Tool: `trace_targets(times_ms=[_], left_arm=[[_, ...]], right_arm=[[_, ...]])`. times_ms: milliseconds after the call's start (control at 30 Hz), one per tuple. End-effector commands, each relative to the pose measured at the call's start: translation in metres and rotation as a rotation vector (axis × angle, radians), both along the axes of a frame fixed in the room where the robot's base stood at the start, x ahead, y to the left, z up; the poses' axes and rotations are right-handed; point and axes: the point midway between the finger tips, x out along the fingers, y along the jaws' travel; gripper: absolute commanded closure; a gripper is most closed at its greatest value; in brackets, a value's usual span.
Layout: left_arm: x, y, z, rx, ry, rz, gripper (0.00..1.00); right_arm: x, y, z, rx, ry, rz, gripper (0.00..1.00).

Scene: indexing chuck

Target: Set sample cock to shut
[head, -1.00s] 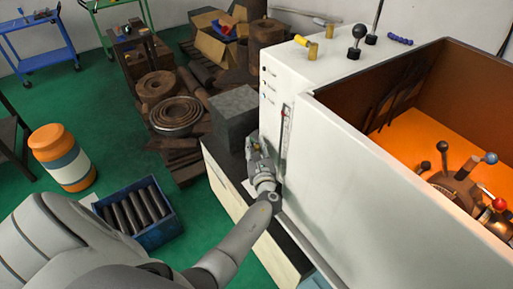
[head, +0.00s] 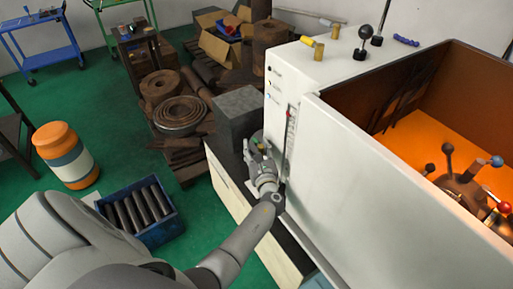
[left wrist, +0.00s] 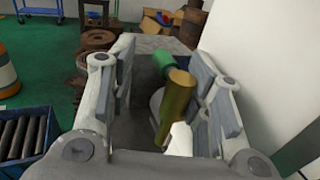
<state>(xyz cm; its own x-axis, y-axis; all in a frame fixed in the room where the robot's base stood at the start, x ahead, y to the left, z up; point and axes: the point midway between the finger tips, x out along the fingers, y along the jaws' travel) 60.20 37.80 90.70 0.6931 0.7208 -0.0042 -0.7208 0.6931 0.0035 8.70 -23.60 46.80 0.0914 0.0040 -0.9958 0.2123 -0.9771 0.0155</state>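A brass cock (left wrist: 177,105) with a green handle (left wrist: 162,62) shows between the fingers of my left gripper (left wrist: 165,65) in the left wrist view. The fingers are open on both sides of it, with a gap visible; the handle points up and left there. In the head view my left gripper (head: 259,150) is at the left side of the white machine, and a bit of green shows at its fingers. A second brass cock (head: 319,51) with a yellow handle (head: 308,41) stands on the machine's top. No label naming either cock is readable. My right gripper is not in view.
The white machine (head: 370,190) has a raised wall and an orange-floored bay with a chuck (head: 462,190). A grey block (head: 237,112) stands beside my left gripper. Levers (head: 363,42) rise from the top. A blue crate of rods (head: 163,226) lies on the floor.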

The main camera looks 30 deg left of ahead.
Motion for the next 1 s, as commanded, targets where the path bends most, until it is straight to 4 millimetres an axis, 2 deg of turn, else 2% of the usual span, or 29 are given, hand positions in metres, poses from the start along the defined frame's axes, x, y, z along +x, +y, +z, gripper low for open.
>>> trace_targets(times_ms=[267,433,800,1000], left_arm=[[0.001,-0.001,0.001,0.001,-0.002,-0.002,0.56],[-0.007,-0.010,0.001,0.000,-0.003,-0.004,0.56],[-0.060,-0.063,0.000,-0.001,0.000,-0.002,0.56],[-0.079,-0.081,0.001,0.000,0.000,0.000,0.56]], right_arm=[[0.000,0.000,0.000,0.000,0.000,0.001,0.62],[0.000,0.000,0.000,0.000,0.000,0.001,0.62],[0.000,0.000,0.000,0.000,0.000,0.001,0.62],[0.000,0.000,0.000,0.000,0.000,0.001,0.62]])
